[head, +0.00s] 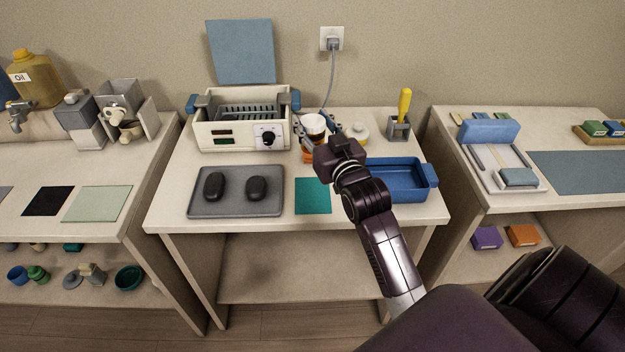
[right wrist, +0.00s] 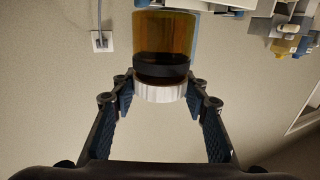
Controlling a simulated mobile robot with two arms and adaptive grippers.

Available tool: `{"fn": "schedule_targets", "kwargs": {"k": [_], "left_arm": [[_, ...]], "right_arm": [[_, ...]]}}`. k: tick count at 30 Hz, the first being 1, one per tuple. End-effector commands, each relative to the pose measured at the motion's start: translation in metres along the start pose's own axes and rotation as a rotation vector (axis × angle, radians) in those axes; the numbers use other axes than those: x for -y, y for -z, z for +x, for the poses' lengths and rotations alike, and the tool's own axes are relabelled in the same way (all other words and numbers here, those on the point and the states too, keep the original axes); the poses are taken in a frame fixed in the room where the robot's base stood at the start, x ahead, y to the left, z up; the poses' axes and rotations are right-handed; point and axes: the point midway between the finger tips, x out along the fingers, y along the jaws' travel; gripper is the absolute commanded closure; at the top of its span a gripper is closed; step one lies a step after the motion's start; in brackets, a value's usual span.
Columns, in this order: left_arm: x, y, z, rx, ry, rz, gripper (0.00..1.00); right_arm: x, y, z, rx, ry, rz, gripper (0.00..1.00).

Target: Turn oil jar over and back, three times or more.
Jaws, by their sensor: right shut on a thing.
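The oil jar (head: 314,124) is amber with a white lid and a dark band next to the lid. In the head view it is upright, lid on top, at the back middle of the centre table, partly hidden by my right gripper (head: 318,141). In the right wrist view, which is upside down, the jar (right wrist: 164,38) has its lid toward the bottom of the picture. The right gripper (right wrist: 163,82) is shut on the jar, one finger on each side near the lid. Whether the jar's base touches the table is hidden. My left gripper is not in view.
A white warmer (head: 222,137) stands left of the jar. A grey tray (head: 235,206) with two dark stones, a teal mat (head: 313,203) and a blue tray (head: 428,176) lie in front. A grey holder (head: 399,130) with a yellow-handled tool is at right. Wall and outlet (head: 332,39) are behind.

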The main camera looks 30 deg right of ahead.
Motion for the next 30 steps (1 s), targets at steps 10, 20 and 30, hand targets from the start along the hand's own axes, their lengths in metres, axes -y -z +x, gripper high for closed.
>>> {"fn": "schedule_targets", "kwargs": {"k": [10,20,30], "left_arm": [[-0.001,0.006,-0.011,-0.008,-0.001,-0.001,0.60],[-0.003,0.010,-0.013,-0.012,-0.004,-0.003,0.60],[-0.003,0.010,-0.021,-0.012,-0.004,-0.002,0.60]], "right_arm": [[0.001,-0.092,0.000,0.004,0.001,0.001,1.00],[0.001,-0.127,0.000,0.000,0.001,0.001,1.00],[0.001,-0.161,0.000,-0.001,0.000,0.000,1.00]]}}
